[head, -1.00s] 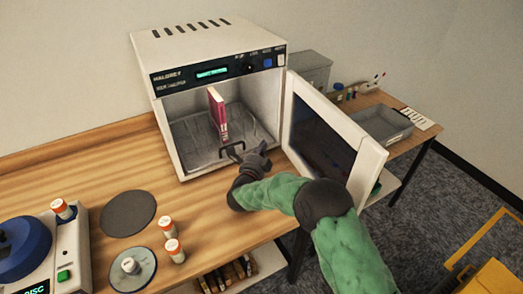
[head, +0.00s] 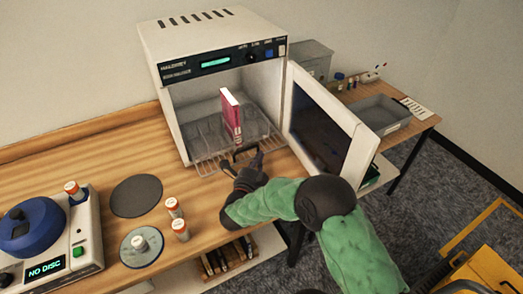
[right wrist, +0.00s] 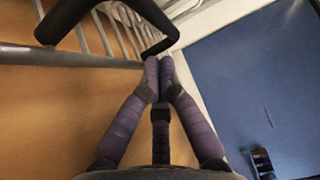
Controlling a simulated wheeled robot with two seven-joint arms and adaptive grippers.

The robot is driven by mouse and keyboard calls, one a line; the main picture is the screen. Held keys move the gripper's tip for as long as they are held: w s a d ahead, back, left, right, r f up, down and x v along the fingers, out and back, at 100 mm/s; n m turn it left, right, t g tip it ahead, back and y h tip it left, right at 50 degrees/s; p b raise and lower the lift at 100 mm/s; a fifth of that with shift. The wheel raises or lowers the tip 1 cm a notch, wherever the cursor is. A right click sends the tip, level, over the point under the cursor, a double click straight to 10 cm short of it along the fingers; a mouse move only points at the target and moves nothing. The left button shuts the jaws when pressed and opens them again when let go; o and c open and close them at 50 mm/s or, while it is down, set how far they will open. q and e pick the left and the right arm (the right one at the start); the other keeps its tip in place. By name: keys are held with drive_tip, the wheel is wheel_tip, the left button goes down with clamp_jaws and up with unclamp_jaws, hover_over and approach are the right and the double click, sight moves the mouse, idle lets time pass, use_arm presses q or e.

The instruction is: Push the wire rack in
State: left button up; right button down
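The wire rack (head: 210,168) sticks out a little past the front of the open white oven (head: 177,120), with a dark handle (head: 245,153) on its front. A red book-like block (head: 231,115) stands upright on the rack. My right gripper (head: 257,160) is at the right end of the handle. In the right wrist view its purple fingers (right wrist: 159,65) are closed together at the tips, right by one end of the black handle (right wrist: 60,22). Nothing clearly shows between them; whether they touch the handle is hard to tell. My left gripper is not in view.
The oven door (head: 335,130) stands open on the right, close to my right arm. A blue-topped device (head: 35,235), a dark disc (head: 136,195) and several small orange-capped jars (head: 180,229) are on the wooden bench. A grey tray (head: 378,120) is on the side table.

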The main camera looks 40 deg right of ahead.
drive_tip(key=s+a+n+t+p, duration=0.1)
drive_tip(key=s+a+p, duration=0.1)
drive_tip(key=s, duration=0.1)
drive_tip(key=s+a+y+p, duration=0.1)
drive_tip(key=s+a+p, duration=0.1)
drive_tip(key=s+p, duration=0.1)
drive_tip(key=s+a+n+t+y+p, duration=0.1)
drive_tip(key=s+a+p, duration=0.1)
drive_tip(key=s, duration=0.3)
drive_tip(key=shift+a+r+n+t+p, duration=0.15)
drive_tip(key=shift+n+t+p, duration=0.15)
drive_tip(key=shift+p, duration=0.2)
drive_tip(key=shift+s+a+y, duration=0.1)
drive_tip(key=shift+s+y, duration=0.1)
drive_tip(key=shift+y, duration=0.1)
drive_tip(key=x, duration=0.3)
drive_tip(key=b+x, duration=0.1)
drive_tip(key=x, duration=0.6)
drive_tip(key=shift+w+d+r+b, duration=0.15)
drive_tip(key=shift+d+r+b, duration=0.15)
drive_tip(key=shift+d+b, duration=0.1)
drive_tip(key=w, duration=0.3)
drive_tip(key=shift+a+b, duration=0.15)
drive_tip(key=shift+b, duration=0.15)
drive_tip(key=shift+w, duration=0.4)
